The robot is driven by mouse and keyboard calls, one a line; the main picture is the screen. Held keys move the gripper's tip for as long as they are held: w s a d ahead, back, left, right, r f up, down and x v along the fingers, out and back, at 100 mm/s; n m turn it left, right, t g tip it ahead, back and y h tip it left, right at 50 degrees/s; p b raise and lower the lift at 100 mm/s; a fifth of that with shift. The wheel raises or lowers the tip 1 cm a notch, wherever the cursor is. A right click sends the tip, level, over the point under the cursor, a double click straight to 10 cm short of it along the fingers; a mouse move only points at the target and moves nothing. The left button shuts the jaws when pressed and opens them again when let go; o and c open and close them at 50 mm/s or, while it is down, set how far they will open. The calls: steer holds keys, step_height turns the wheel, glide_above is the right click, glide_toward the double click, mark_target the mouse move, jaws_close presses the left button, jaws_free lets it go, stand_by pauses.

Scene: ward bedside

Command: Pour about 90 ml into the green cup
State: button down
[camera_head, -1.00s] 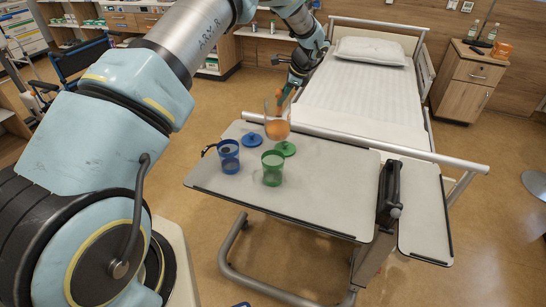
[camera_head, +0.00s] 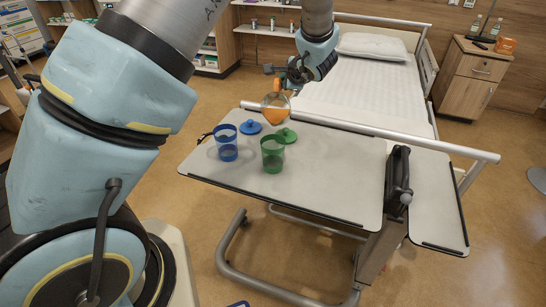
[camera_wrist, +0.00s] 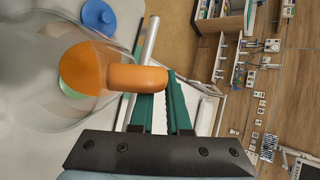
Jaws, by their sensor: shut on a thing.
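A clear jug (camera_head: 267,103) with an orange handle is in the air above the back edge of the overbed table (camera_head: 330,190), behind the green cup (camera_head: 272,165). It looks tilted, with orange at its lower part. My gripper (camera_head: 284,84) is shut on the handle; in the wrist view the orange handle (camera_wrist: 138,78) sits at the green fingers (camera_wrist: 160,108). The clear jug wall (camera_wrist: 35,60) fills the left there, with a round orange area inside. The green cup stands upright and uncovered; its fill level is unclear. A patch of green shows through the jug.
A blue cup (camera_head: 227,152) stands left of the green cup. A blue lid (camera_head: 250,127) and a green lid (camera_head: 286,135) lie behind the cups. The table's right half is clear. A bed rail (camera_head: 400,140) runs behind it.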

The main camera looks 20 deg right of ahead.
mark_target(280, 85)
steer(key=shift+s+a+f+t+b, duration=0.1)
steer(key=shift+s+f+t+b, duration=0.2)
steer(key=shift+b, duration=0.55)
steer(key=shift+s+a+r+n+t+h+b, duration=0.15)
steer(key=shift+r+t+b, duration=0.15)
steer(key=shift+r, duration=0.2)
steer(key=shift+s+a+r+n+t+h+b, duration=0.1)
steer(key=shift+s+r+t+b, duration=0.15)
steer(key=shift+r+b, duration=0.15)
steer(key=shift+s+a+r+n+t+h+b, duration=0.1)
steer(key=shift+r+t+b, duration=0.15)
steer(key=shift+r, duration=0.3)
steer(key=shift+s+a+r+t+b, duration=0.2)
steer(key=shift+s+r+t+b, duration=0.2)
steer(key=shift+r+b, duration=0.1)
steer(key=shift+s+a+r+t+b, duration=0.15)
steer(key=shift+s+r+t+b, duration=0.1)
steer(key=shift+r+t+b, duration=0.1)
steer(key=b, duration=0.2)
steer(key=s+b, duration=0.1)
steer(key=b, duration=0.1)
steer(key=shift+s+a+r+n+t+h, duration=0.15)
steer(key=shift+s+a+n+t+h, duration=0.1)
steer(key=shift+a+n+t+h, duration=0.1)
steer(key=shift+s+a+r, duration=0.1)
steer(key=shift+s+r, duration=0.05)
steer(key=shift+r, duration=0.15)
steer(key=shift+s+a+r+t+b, duration=0.15)
steer(key=shift+s+t+b, duration=0.15)
steer(key=shift+b, duration=0.6)
